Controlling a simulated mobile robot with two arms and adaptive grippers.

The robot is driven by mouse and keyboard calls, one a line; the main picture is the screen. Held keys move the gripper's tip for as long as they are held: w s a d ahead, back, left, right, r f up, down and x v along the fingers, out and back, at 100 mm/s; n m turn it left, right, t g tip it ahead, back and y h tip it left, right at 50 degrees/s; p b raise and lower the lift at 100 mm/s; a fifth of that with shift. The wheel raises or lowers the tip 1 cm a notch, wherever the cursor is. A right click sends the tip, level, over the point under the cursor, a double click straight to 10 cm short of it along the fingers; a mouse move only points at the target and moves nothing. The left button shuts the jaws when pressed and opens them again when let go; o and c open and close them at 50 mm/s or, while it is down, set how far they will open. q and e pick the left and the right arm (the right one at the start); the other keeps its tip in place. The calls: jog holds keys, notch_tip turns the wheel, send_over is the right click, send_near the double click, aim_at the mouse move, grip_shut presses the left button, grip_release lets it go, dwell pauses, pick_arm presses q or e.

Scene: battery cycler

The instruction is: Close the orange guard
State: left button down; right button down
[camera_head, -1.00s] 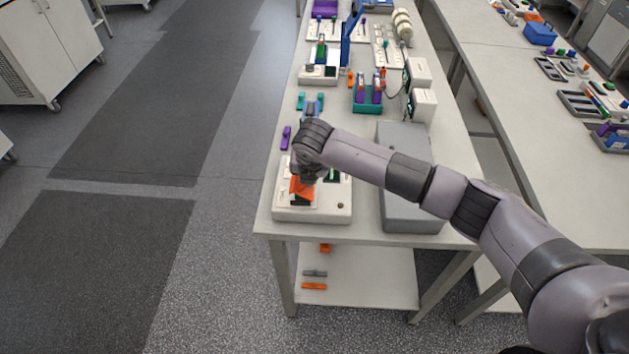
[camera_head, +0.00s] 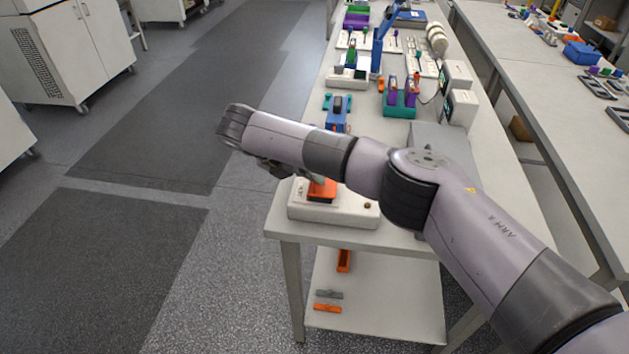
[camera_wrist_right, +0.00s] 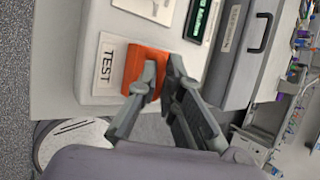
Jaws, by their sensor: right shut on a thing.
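The orange guard (camera_head: 322,190) is on the white cycler unit (camera_head: 345,212) at the near end of the bench. In the right wrist view the guard (camera_wrist_right: 146,66) sits beside a label reading "TEST". The fingers of my right gripper (camera_wrist_right: 160,82) are at the edge of the guard and closed on it. In the head view my right gripper (camera_head: 300,176) reaches the guard from the left, and its fingertips are partly hidden. The guard looks low over the unit; I cannot tell whether it lies fully flat. My left gripper is not in view.
A grey box (camera_head: 440,145) stands right of the unit, partly behind my right arm. A blue fixture (camera_head: 338,115) and a teal rack (camera_head: 399,104) stand farther back. Orange and grey pieces lie on the lower shelf (camera_head: 375,300). The floor left of the bench is clear.

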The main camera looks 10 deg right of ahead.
jog(key=shift+s+f+h, duration=0.1)
jog(key=shift+f+h, duration=0.05)
jog(key=shift+h, duration=0.15)
jog(key=c, duration=2)
grip_release()
jog(key=shift+a, duration=0.1)
jog(key=v, duration=1.2)
